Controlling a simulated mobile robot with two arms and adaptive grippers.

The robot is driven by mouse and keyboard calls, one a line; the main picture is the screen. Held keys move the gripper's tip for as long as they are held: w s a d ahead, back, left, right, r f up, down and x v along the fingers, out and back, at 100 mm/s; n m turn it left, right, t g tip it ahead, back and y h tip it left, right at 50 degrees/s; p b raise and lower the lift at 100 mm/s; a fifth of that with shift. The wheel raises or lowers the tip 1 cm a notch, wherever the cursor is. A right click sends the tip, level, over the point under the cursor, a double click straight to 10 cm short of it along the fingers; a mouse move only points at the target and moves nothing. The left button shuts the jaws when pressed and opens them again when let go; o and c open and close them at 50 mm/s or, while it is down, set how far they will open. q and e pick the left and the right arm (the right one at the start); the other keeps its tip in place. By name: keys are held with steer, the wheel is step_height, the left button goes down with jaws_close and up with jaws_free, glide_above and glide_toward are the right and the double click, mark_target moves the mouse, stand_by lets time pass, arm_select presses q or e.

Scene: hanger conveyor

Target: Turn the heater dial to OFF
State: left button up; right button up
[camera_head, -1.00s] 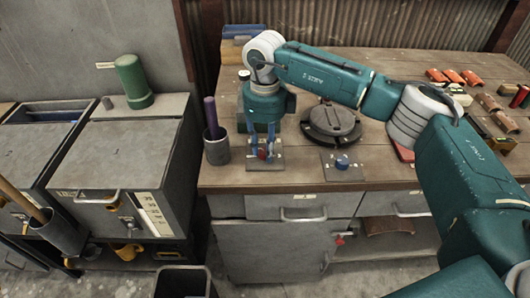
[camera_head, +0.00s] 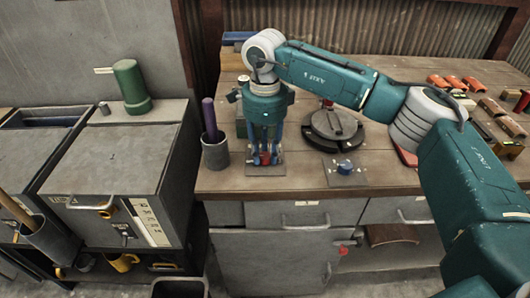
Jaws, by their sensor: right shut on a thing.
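A red dial (camera_head: 265,158) sits on a small grey plate (camera_head: 265,171) near the front edge of the wooden bench. My right gripper (camera_head: 265,161) points down over this plate, its blue fingers on either side of the red dial and shut on it. The fingers hide part of the dial, and I cannot read its setting or any markings. A second plate (camera_head: 365,180) to the right carries a blue knob (camera_head: 345,168), which nothing touches. My left gripper is not in view.
A grey cup (camera_head: 216,153) with a purple rod stands close left of my right gripper. A dark round turntable-like device (camera_head: 333,128) is to the right. Grey cabinets, one with a green cylinder (camera_head: 131,86) on top, stand at the left. Colored blocks lie at the far right.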

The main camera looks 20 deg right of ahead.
mark_target(265, 155)
steer(key=shift+r, duration=0.1)
stand_by(0.3)
steer(key=o, duration=1.2)
step_height(265, 155, up, 12)
steer(key=shift+f, duration=0.1)
